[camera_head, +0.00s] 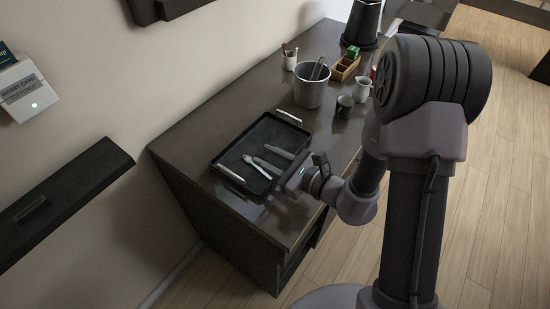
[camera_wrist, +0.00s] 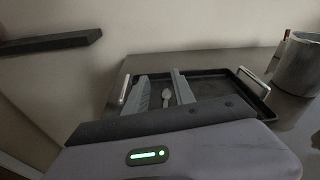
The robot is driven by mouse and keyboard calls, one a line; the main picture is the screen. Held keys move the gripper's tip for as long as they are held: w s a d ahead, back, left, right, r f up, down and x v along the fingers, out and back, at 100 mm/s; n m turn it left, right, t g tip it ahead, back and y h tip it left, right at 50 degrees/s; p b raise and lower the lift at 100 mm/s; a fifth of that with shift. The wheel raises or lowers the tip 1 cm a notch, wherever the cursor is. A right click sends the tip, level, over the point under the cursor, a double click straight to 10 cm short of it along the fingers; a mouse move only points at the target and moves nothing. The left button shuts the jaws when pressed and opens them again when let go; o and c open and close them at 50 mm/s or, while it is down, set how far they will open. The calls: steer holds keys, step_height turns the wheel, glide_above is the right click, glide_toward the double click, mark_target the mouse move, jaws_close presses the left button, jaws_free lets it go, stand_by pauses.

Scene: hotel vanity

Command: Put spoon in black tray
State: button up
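The black tray (camera_head: 232,148) lies on the dark counter, with a light handle at each end. It also shows in the wrist view (camera_wrist: 212,72). A pale metal spoon (camera_head: 256,167) lies over the tray floor, and the wrist view shows the spoon (camera_wrist: 166,97) between my two fingers, with gaps on both sides. My gripper (camera_head: 262,153) reaches over the tray's front rim from the right. Its grey fingers are apart and hold nothing, as the wrist view of my gripper (camera_wrist: 161,80) shows. The spoon's near end is hidden in the wrist view.
A grey bucket (camera_head: 311,88) with a utensil in it stands behind the tray. Near it are a dark mug (camera_head: 344,106), a white pitcher (camera_head: 362,89), a wooden box (camera_head: 344,68) and a small cup (camera_head: 290,59). Bare counter lies left of the tray, by the wall.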

steer(key=s+a+r+n+g, duration=0.2)
steer(key=s+r+n+g, duration=0.35)
steer(key=s, duration=0.25)
steer(key=s+a+r+n+g, duration=0.2)
steer(key=s+r+n+g, duration=0.25)
steer(key=s+n, duration=0.3)
steer(key=s+d+r+n+t+h, duration=0.2)
steer(key=d+n+h, duration=0.1)
steer(key=d+h, duration=0.2)
steer(key=s+d+r+n+t+h, duration=0.3)
steer(key=d+h, duration=0.2)
steer(key=d, duration=0.4)
steer(key=shift+s+n+b, duration=0.3)
steer(key=shift+n, duration=0.1)
steer(key=shift+d, duration=0.1)
